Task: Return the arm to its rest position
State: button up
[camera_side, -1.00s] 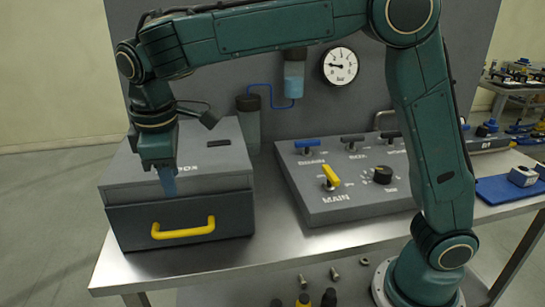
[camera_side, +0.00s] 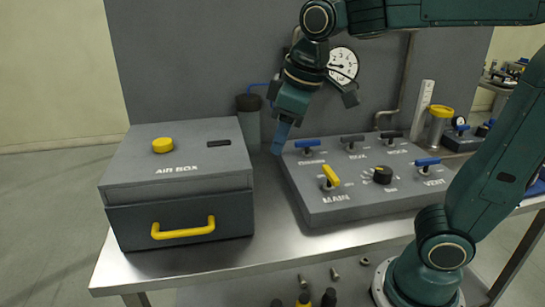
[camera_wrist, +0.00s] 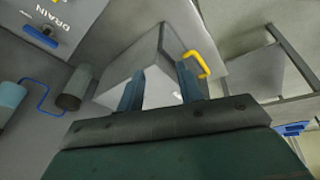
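My gripper (camera_side: 279,143) hangs in the air near the left end of the valve panel (camera_side: 345,207), to the right of the air box, pointing down. In the wrist view its two blue fingers (camera_wrist: 159,88) stand apart with nothing between them. The grey air box (camera_side: 150,187) has a yellow knob (camera_side: 163,145) on top and a yellow handle (camera_side: 183,230) on its front. In the wrist view the air box (camera_wrist: 150,62) shows beyond the fingers. My arm reaches from the right, its upper part cut off by the top of the side view.
The panel carries a yellow MAIN lever (camera_side: 330,177), a black dial (camera_side: 383,175), a blue DRAIN lever (camera_side: 308,144) and a blue VENT lever (camera_side: 427,162). A round gauge (camera_side: 342,66) hangs on the back board. Bare metal table (camera_side: 270,245) lies in front.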

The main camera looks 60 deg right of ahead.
jog(key=s+d+f+m+t, duration=0.1)
jog(key=s+d+f+m, duration=0.2)
jog(key=s, duration=0.8)
jog(key=shift+s+d+f+m+t, duration=0.15)
jog(key=shift+s+f+m+t, duration=0.25)
jog(key=shift+f, duration=0.35)
jog(key=shift+o, duration=0.4)
